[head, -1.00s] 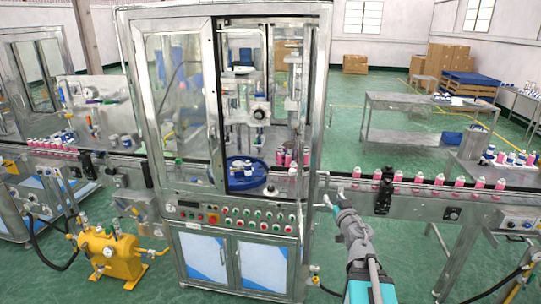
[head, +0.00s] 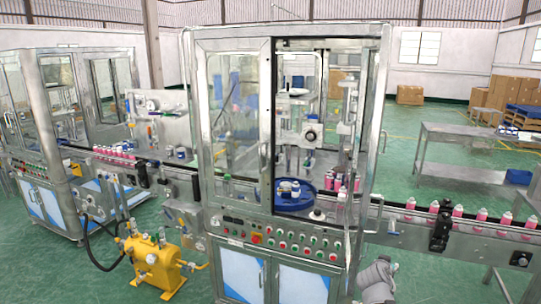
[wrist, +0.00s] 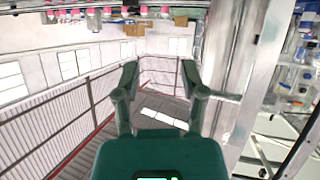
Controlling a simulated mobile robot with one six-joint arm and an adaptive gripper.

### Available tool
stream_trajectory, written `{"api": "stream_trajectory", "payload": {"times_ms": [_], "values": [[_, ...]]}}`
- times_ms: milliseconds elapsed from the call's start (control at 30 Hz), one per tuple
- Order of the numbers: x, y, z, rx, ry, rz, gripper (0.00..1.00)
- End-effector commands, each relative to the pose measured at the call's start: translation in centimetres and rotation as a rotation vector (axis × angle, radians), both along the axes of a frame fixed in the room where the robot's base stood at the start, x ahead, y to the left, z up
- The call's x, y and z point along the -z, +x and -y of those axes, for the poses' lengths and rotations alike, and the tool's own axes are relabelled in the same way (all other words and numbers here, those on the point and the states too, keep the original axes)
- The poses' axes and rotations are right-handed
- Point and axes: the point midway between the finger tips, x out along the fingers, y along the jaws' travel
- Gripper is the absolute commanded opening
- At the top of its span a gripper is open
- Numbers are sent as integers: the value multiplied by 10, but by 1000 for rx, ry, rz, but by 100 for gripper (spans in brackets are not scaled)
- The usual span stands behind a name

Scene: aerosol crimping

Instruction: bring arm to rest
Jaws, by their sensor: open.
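My gripper (wrist: 160,82) shows in the wrist view with its two green fingers spread apart and nothing between them. Beyond the fingers are only a distant wall and railing. In the head view a grey part of my arm (head: 377,278) shows low at the right, in front of the crimping machine's right side. The fingers cannot be made out there.
The crimping machine (head: 240,215) stands in the middle, with a blue turntable (head: 295,203) inside. A conveyor (head: 480,228) carries several pink cans to the right. A yellow pump unit (head: 155,265) is on the floor at the left. A metal table (head: 465,150) stands behind.

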Motion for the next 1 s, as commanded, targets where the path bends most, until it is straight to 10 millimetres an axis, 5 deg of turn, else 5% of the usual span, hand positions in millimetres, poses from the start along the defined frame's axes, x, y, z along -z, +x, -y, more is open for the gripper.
{"api": "stream_trajectory", "payload": {"times_ms": [200,500,733,1000], "values": [[64,-27,-39,-8,109,-298,54],[131,-80,-120,-198,283,-746,54],[152,-118,-174,-402,389,-995,54],[154,-132,-192,-488,425,-1077,54]]}}
